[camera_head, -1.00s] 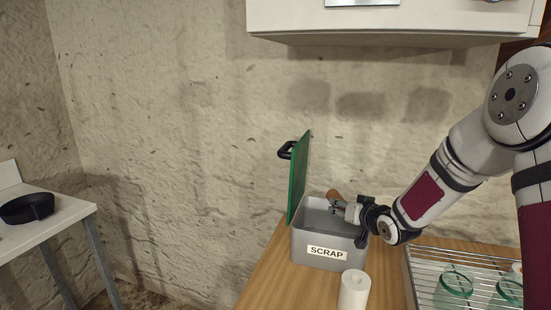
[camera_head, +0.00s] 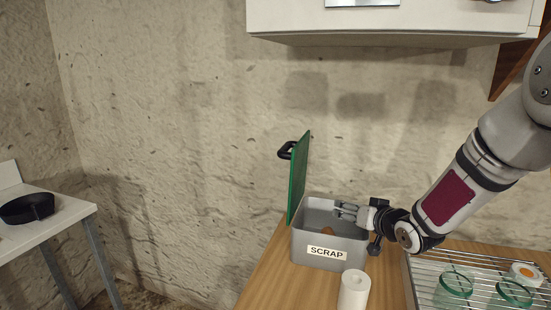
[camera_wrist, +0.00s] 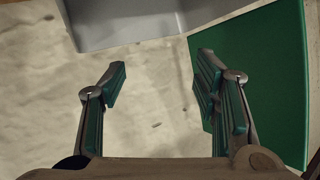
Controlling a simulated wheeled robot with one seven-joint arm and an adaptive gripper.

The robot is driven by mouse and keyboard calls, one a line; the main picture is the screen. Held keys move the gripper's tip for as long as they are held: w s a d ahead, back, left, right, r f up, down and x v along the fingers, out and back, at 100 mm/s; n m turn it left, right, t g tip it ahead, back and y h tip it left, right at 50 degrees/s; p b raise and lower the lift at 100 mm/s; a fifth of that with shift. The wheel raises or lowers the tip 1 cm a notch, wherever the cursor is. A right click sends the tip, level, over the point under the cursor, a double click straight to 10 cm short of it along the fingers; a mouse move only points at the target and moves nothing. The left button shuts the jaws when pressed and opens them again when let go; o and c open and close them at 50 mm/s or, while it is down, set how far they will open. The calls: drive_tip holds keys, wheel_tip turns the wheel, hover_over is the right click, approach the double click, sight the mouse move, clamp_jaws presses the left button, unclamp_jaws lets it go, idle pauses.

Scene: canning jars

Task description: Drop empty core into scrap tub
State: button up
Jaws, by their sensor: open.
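The grey scrap tub (camera_head: 308,249) stands on the wooden counter with a SCRAP label on its front. Its green lid (camera_head: 299,178) is raised at the left. A small brown piece, seemingly the empty core (camera_head: 327,230), shows inside the tub, partly hidden by the front wall. My gripper (camera_head: 345,209) is over the right part of the tub opening, open and empty. In the wrist view its two fingers (camera_wrist: 160,82) are spread with nothing between them; the green lid (camera_wrist: 262,75) is at right and part of the grey tub (camera_wrist: 125,22) at top.
A white paper roll (camera_head: 353,291) stands in front of the tub. A wire rack (camera_head: 412,284) with green-tinted jars (camera_head: 456,285) is at the right. A wall cabinet (camera_head: 390,18) hangs above. A table with a black pan (camera_head: 28,208) is at far left.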

drive_tip(key=v, duration=0.6)
drive_tip(key=shift+s, duration=0.25)
drive_tip(key=shift+r, duration=0.15)
drive_tip(key=s+d+r+g+h+p, duration=0.1)
drive_tip(key=s+r+g+h+p, duration=0.15)
drive_tip(key=s+r, duration=0.4)
drive_tip(key=s+d+r+g+h+p, duration=0.1)
drive_tip(key=s+r+g+h, duration=0.15)
drive_tip(key=s, duration=0.65)
drive_tip(key=s+a+r+g+p, duration=0.1)
drive_tip(key=s+a+r+g, duration=0.1)
drive_tip(key=s, duration=0.9)
drive_tip(key=s+a+r+g+y+p, duration=0.1)
drive_tip(key=s+a+r+g, duration=0.1)
drive_tip(key=s, duration=1)
drive_tip(key=shift+s+a+p, duration=0.25)
drive_tip(key=shift+a+p, duration=0.1)
drive_tip(key=shift+a, duration=0.2)
drive_tip(key=shift+r, duration=0.2)
